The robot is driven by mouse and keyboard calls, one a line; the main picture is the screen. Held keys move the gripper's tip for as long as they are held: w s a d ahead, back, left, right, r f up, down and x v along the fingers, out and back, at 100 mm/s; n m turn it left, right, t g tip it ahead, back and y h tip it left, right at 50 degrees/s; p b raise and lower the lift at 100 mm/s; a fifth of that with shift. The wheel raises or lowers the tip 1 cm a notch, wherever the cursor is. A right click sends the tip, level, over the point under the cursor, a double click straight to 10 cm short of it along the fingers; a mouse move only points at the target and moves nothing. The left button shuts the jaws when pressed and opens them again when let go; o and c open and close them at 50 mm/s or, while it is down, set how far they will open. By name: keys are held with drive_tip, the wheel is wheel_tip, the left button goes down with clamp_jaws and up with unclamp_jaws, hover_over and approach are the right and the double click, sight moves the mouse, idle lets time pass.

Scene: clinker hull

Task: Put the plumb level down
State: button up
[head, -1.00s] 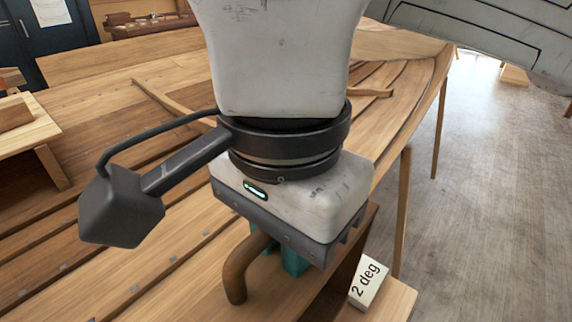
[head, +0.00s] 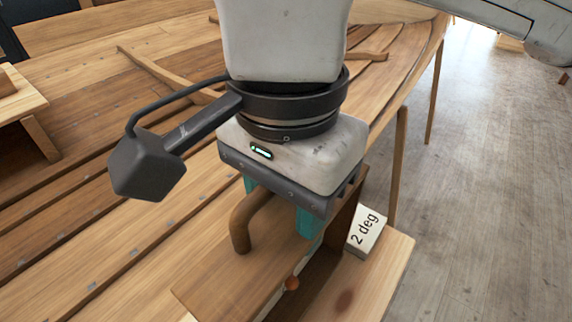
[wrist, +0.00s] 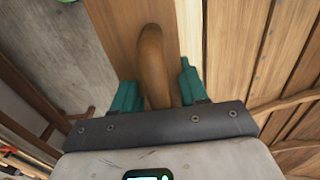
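The plumb level shows as a wooden board (head: 225,278) with a curved brown handle (head: 240,222). A small orange-brown bob (head: 292,284) shows near its right edge. The handle also shows in the wrist view (wrist: 152,60). My gripper (head: 279,206) is just above the board, its teal fingers spread on either side of the handle. In the wrist view, gaps show between the handle and both fingers (wrist: 158,90), so it is open. My gripper hides part of the board, and I cannot tell fully what the board rests on.
The planked hull (head: 60,225) fills the left and back. A small wooden bench (head: 20,105) is at the far left.

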wheel_tip(320, 180, up, 12)
drive_tip(key=shift+r, duration=0.15)
idle(0.6)
